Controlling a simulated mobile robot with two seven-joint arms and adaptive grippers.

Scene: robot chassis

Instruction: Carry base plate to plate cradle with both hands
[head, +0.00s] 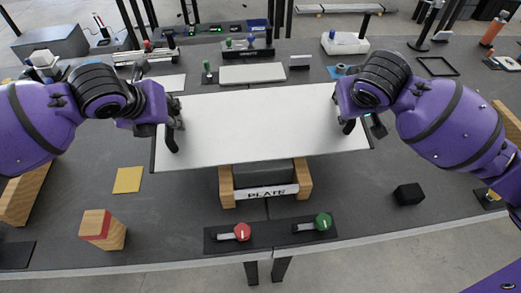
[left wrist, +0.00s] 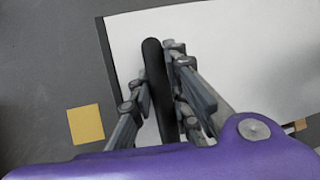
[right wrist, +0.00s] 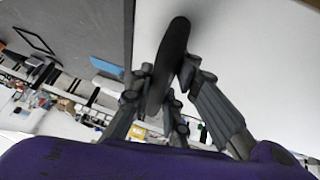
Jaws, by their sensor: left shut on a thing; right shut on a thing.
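The base plate (head: 262,122) is a wide white rectangle with dark side edges and a black handle at each end. My left gripper (head: 174,125) is shut on the plate's left handle (left wrist: 158,85). My right gripper (head: 348,112) is shut on the plate's right handle (right wrist: 172,60). The plate looks roughly level, its left side a little nearer the front. The plate cradle (head: 266,191), with wooden side blocks and a "PLATE" label, shows from under the plate's front edge. The plate hides the cradle's rear, and I cannot tell whether they touch.
A red knob (head: 242,231) and a green knob (head: 322,221) stand on a dark strip at the front edge. A wooden block (head: 103,229), a yellow square (head: 128,180) and a black cube (head: 409,194) lie around. Trays and tools line the back.

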